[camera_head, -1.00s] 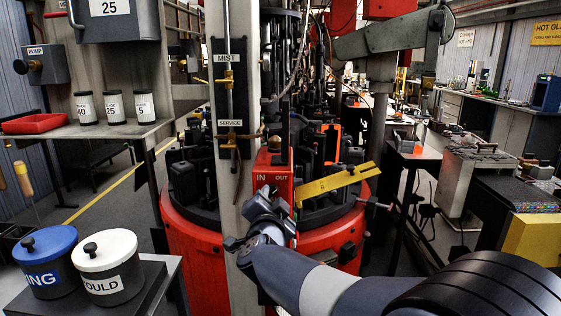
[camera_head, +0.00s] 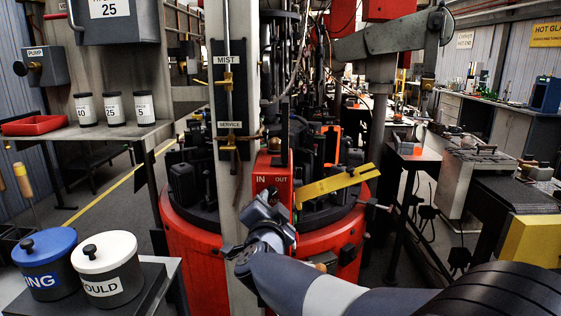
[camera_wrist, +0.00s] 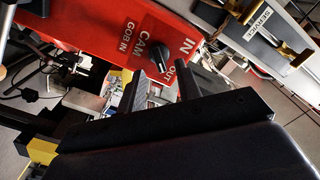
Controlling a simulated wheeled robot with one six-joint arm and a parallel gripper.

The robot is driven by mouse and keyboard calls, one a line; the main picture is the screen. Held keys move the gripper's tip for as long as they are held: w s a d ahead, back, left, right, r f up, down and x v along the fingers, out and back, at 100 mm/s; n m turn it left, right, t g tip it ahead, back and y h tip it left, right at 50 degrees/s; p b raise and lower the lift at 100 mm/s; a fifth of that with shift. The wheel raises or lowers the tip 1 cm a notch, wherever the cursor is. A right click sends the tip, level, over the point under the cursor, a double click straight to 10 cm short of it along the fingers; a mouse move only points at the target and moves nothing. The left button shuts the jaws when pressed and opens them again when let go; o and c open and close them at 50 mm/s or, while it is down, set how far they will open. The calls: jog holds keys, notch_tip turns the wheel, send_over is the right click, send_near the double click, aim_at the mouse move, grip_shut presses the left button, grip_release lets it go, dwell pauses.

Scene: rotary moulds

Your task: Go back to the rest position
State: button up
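My gripper (camera_wrist: 160,88) shows in the wrist view with its dark fingers apart and nothing seen between them. It points towards a red control box (camera_wrist: 118,38) with a black rotary knob and the words IN, OUT, CAM and GOB IN. In the head view my arm reaches up from the lower right. Its wrist is in front of the same red box (camera_head: 272,174), and the fingertips are hard to make out there.
The red round mould machine (camera_head: 195,245) stands close around my wrist, with a grey post (camera_head: 243,280) and a yellow bar (camera_head: 330,186). Blue-lidded (camera_head: 45,245) and white-lidded (camera_head: 104,252) pots stand lower left. Aisle floor shows on the left.

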aim_at(273, 195)
jog(key=s, duration=0.7)
jog(key=w, duration=1.1)
jog(key=shift+d, duration=0.15)
jog(key=shift+s+r+n+p, duration=0.15)
jog(key=shift+r+n+p, duration=0.1)
jog(key=shift+n+p, duration=0.9)
jog(key=n+p, duration=0.2)
jog(key=n, duration=0.1)
jog(key=n+p, duration=0.2)
jog(key=n, duration=0.1)
jog(key=shift+a+n, duration=0.2)
jog(key=shift+n, duration=0.05)
jog(key=n+p, duration=0.4)
jog(key=n, duration=0.1)
jog(key=shift+p, duration=0.3)
jog(key=n+p, duration=0.4)
jog(key=shift+a+f+n, duration=0.15)
jog(key=shift+n, duration=0.15)
jog(key=shift+s+f+b, duration=0.15)
jog(key=shift+s+b, duration=0.15)
jog(key=shift+s, duration=0.9)
